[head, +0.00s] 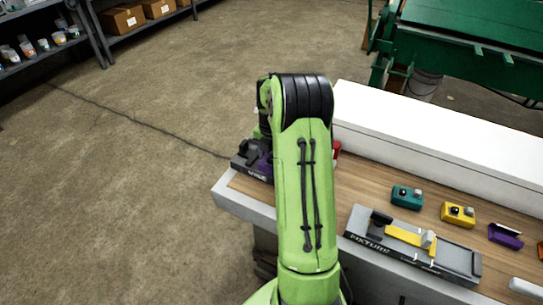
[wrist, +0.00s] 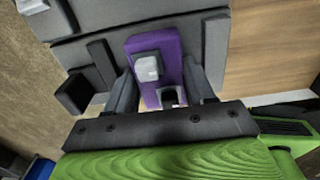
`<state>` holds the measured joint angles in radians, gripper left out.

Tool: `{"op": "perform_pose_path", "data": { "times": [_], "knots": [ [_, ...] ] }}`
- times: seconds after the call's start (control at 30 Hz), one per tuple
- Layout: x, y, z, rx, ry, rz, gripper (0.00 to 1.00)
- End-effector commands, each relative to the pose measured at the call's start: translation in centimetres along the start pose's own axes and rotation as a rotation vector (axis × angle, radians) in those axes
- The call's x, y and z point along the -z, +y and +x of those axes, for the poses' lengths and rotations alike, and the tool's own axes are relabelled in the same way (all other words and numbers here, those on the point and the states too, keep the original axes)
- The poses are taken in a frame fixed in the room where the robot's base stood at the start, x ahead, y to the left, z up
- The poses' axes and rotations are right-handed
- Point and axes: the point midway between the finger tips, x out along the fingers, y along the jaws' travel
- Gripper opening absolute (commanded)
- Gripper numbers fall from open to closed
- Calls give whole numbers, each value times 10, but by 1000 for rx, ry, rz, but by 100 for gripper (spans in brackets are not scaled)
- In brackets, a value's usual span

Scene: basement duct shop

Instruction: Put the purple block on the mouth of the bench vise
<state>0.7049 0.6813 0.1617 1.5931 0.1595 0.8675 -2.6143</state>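The purple block (wrist: 171,45) lies between the two fingers of my gripper (wrist: 159,72) in the wrist view. A light grey cube and a dark notched part show on its face. Both fingers appear to touch its sides, so my gripper looks shut on it. The block is over the grey bench vise (wrist: 88,25), between its two raised jaw bars; I cannot tell whether it rests on the vise. In the head view the vise (head: 246,169) stands at the bench's left end, with some purple (head: 265,160) beside it. My arm hides the gripper there.
A grey fixture (head: 455,262) with a yellow part lies on the bench to the right. Behind it are a teal block (head: 407,196), a yellow block (head: 458,214) and a purple tray-like piece (head: 505,236). A small red thing (head: 336,150) is near my arm. A white ledge (head: 430,140) runs behind.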

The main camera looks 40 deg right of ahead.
Motion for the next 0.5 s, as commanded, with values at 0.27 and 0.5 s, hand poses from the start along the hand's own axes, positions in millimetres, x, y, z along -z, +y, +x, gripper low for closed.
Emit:
{"op": "perform_pose_path", "data": {
  "times": [0.27, 0.5],
  "knots": [
    [0, 0, 1, 0, 1, 0, 78],
    [0, 0, -12, -1, -2, 0, 78]
  ]
}}
